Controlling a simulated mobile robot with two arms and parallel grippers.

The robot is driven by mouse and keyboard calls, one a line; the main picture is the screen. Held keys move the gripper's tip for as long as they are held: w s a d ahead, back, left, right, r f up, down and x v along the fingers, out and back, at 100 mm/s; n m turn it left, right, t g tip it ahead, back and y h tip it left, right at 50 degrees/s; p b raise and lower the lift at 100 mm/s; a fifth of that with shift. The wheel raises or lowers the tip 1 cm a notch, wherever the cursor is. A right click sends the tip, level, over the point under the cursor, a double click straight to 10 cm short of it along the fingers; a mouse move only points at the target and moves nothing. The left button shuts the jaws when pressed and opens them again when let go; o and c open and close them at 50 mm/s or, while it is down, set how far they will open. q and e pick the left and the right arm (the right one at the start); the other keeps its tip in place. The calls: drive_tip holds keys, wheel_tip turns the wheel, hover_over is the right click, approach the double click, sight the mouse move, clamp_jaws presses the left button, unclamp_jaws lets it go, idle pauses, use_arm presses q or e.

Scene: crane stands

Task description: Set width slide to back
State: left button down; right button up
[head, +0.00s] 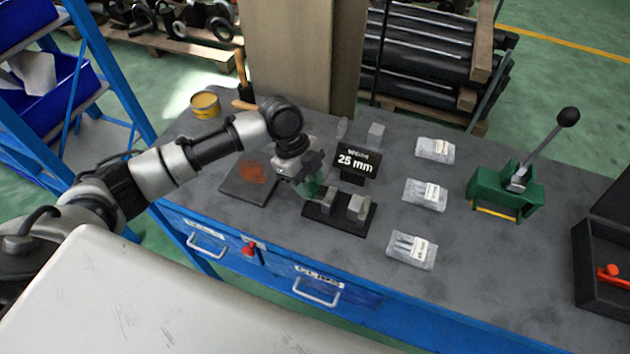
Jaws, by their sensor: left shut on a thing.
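The width fixture has a black base (338,222) on the grey workbench, with grey metal blocks (357,207) on it. A black sign (358,161) behind it reads "25 mm" under a smaller blurred word. My left gripper (308,190) points down at the left end of the base. It is shut on a green part there, which seems to be the handle of the width slide. The fingers and wrist hide most of this part and the left end of the base. My right gripper is not in view.
Left of the fixture lies a dark plate (246,188) with a rusty patch. Several clear bags (425,194) lie to the right. A green lever press (506,190) and a black tray (598,268) stand further right. A yellow tin (205,105) is at back left.

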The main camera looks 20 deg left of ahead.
use_arm(q)
drive_tip(key=c, duration=1.1)
unclamp_jaws()
drive_tip(key=shift+w+a, duration=0.1)
drive_tip(key=shift+a, duration=0.05)
drive_tip(key=shift+c, duration=0.2)
drive_tip(key=o, duration=0.4)
drive_tip(key=shift+a, duration=0.15)
drive_tip(key=shift+c, duration=0.2)
drive_tip(key=shift+r, duration=0.3)
drive_tip(key=b+v, duration=0.1)
drive_tip(key=v, duration=0.9)
drive_tip(key=shift+b, duration=0.4)
drive_tip(key=shift+a, duration=0.1)
